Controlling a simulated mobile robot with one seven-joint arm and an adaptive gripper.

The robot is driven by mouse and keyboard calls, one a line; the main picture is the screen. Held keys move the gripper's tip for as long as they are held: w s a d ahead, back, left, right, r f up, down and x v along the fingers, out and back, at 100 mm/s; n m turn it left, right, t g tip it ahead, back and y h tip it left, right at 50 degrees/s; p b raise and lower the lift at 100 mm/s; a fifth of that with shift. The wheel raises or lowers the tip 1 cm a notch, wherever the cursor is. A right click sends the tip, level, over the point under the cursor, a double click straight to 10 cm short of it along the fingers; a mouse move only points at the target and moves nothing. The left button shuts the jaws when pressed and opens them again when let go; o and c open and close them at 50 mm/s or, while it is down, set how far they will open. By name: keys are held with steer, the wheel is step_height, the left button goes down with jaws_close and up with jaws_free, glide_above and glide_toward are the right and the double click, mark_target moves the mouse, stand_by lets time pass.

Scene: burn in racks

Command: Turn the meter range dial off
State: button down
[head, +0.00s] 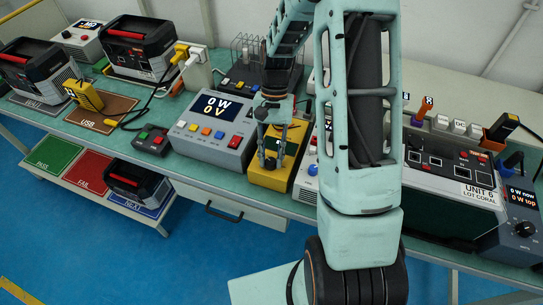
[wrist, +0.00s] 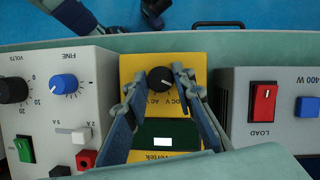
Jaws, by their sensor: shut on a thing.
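The yellow meter (head: 262,181) sits on the bench in the head view, partly hidden by my gripper (head: 272,161). In the wrist view the meter (wrist: 190,60) shows its face, with a dark green display panel (wrist: 172,132) and a white patch on it. The black round range dial (wrist: 160,79) is on that face, beside "DC V AC" lettering. My gripper (wrist: 158,82) comes down over the meter, one finger on each side of the dial, shut on it. The exact position of the dial's pointer is too small to tell.
A power supply (wrist: 62,100) with knobs stands close on the meter's left in the wrist view. A load unit (wrist: 285,100) with a red switch is close on its right. In the head view, battery packs (head: 140,45) stand at the back left.

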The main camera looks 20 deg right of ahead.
steer(key=shift+w+a+n+h, duration=0.1)
steer(key=shift+n+h, duration=0.3)
steer(key=shift+n, duration=0.5)
steer(key=c, duration=1.6)
jaws_free()
steer(key=v, duration=1.2)
